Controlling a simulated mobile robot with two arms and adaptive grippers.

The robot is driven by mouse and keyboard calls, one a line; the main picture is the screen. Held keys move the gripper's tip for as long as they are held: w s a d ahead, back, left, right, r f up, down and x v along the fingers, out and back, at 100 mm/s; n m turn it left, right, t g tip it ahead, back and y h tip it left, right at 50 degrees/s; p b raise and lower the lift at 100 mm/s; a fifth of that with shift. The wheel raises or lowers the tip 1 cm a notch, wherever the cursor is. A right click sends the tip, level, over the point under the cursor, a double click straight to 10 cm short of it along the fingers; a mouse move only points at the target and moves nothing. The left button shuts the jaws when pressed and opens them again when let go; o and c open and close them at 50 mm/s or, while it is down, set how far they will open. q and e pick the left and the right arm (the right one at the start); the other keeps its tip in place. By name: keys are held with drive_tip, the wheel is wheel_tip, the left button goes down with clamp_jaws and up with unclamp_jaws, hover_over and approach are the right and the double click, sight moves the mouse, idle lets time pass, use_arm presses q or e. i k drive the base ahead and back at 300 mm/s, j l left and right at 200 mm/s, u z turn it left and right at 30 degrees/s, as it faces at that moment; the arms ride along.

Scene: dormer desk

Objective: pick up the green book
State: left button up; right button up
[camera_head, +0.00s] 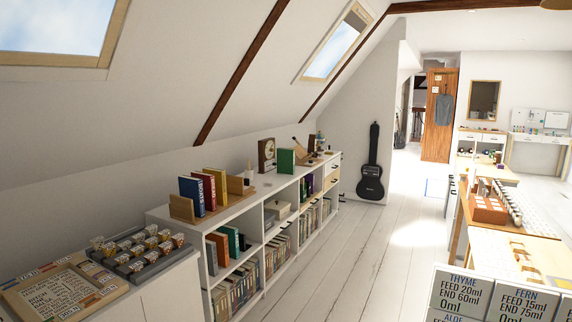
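A green book (286,161) stands upright on top of the long white shelf unit (240,213), a little beyond a wooden book rack (182,207). The rack holds a blue book (191,195), a red book (206,190) and a yellow book (218,185). A teal-green book (231,240) also stands inside the unit, near an orange book (217,248). Neither of my grippers is in view.
A wooden clock (267,154) stands behind the green book. A board game (58,297) and a dark tray of small cups (135,253) lie on the near left cabinet. A black guitar case (371,172) leans at the wall. The white plank floor (345,250) is open.

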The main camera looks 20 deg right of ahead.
sight(285, 156)
drive_tip(key=i+j, duration=0.3)
drive_tip(key=j, duration=0.15)
drive_tip(key=i+j+z, duration=0.15)
drive_tip(key=i+z, duration=0.2)
drive_tip(key=i+j+z, duration=0.65)
drive_tip(key=i+l+z, duration=0.2)
drive_tip(key=i+z, duration=0.2)
drive_tip(key=i, duration=0.55)
drive_tip(key=i+z, duration=0.4)
drive_tip(key=i, duration=2.35)
drive_tip(key=i+l+u, duration=0.1)
drive_tip(key=i+u, duration=0.35)
drive_tip(key=i, duration=0.15)
drive_tip(key=i+l+u, duration=0.45)
drive_tip(key=i, duration=0.15)
drive_tip(key=i+l+u, duration=0.5)
drive_tip(key=i+j, duration=0.05)
drive_tip(key=j, duration=0.05)
